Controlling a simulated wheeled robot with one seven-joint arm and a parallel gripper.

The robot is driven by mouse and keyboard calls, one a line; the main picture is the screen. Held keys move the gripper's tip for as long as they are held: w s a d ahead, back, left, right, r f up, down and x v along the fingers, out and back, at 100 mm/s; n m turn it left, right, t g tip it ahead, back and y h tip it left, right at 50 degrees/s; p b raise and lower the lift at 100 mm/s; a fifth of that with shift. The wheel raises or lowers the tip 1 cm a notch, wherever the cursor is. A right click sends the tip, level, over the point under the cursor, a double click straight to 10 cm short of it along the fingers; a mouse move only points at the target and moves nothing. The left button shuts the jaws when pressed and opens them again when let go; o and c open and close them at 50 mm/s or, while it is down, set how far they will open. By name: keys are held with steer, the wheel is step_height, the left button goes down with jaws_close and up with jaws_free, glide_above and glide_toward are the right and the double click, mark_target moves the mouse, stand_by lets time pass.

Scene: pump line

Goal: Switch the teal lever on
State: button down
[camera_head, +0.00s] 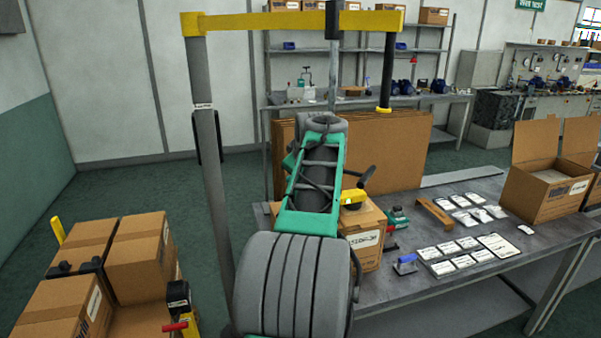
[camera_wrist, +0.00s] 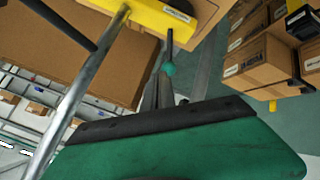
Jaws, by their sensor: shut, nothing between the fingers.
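In the wrist view a small teal knob (camera_wrist: 169,69) sits at the lower end of a thin dark rod, just beyond my gripper (camera_wrist: 160,88). It looks like the teal lever's knob. My gripper's narrow grey fingers are together, with nothing between them. The knob is close to the fingertips, but I cannot tell whether they touch. The lever's base is not clear. In the head view my green and grey arm fills the middle and covers this area; I cannot make out the knob or fingertips there.
A yellow-topped post (camera_head: 212,180) stands close left of my arm. Stacked boxes (camera_head: 139,258) are at lower left. Large cardboard sheets (camera_head: 400,150) stand behind. Open floor lies at left.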

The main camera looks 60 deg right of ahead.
steer(key=s+a+r, duration=0.3)
steer(key=a+r, duration=0.4)
steer(key=r, duration=0.4)
steer(key=shift+s+a+r, duration=0.15)
steer(key=shift+s+a, duration=0.1)
steer(key=shift+s, duration=0.15)
